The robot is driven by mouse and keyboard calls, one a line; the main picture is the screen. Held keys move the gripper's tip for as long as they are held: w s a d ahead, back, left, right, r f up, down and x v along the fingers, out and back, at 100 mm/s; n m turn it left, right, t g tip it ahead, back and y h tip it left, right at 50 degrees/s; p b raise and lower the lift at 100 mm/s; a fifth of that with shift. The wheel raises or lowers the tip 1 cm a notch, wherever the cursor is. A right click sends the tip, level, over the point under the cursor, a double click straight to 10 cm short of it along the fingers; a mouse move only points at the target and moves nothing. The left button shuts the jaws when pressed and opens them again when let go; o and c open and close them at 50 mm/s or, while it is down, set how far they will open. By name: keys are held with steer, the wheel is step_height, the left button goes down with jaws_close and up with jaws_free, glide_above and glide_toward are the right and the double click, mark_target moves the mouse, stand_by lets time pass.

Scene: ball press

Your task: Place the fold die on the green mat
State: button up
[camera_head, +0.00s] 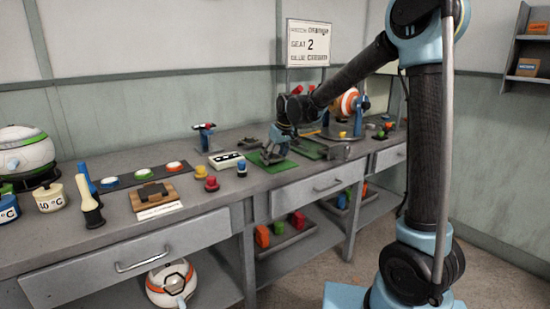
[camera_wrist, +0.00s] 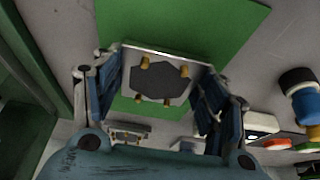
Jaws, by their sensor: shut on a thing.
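The fold die (camera_wrist: 158,84) is a pale plate with a dark six-sided face and several brass pegs. In the wrist view my gripper (camera_wrist: 160,92) has one blue finger on each side of it and is shut on it. The green mat (camera_wrist: 190,25) lies behind and under the die; I cannot tell whether the die touches it. In the head view my gripper (camera_head: 272,152) is low over the green mat (camera_head: 282,166), and it hides the die there.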

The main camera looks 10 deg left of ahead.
steer(key=o, duration=1.2)
steer(key=shift+r, duration=0.1)
steer(key=v, duration=1.2)
steer(key=shift+d, duration=0.1)
steer(key=s+d+f+m+h, duration=0.15)
steer(key=s+d, duration=0.25)
steer(key=d, duration=0.5)
steer(key=s+d+f+m, duration=0.2)
steer(key=s+d, duration=0.1)
steer(key=d, duration=0.6)
steer(key=s+d+f+m+h, duration=0.1)
steer(key=s+d, duration=0.3)
steer(key=d, duration=0.6)
steer(key=s+d+f+m, duration=0.1)
steer(key=s+d+f, duration=0.3)
steer(key=s, duration=0.1)
steer(key=s+d+f+m, duration=0.2)
steer(key=s+d+f, duration=0.3)
steer(key=s, duration=0.1)
steer(key=s+d+f+m+h, duration=0.1)
steer(key=s+d+f+m, duration=0.1)
steer(key=s+d+f, duration=0.2)
steer(key=shift+s+d+f+g, duration=0.15)
steer(key=shift+s+f, duration=0.2)
steer(key=shift+s, duration=0.2)
steer(key=shift+s+d+f+g, duration=0.15)
steer(key=shift+s+f, duration=0.15)
steer(key=shift+s, duration=0.25)
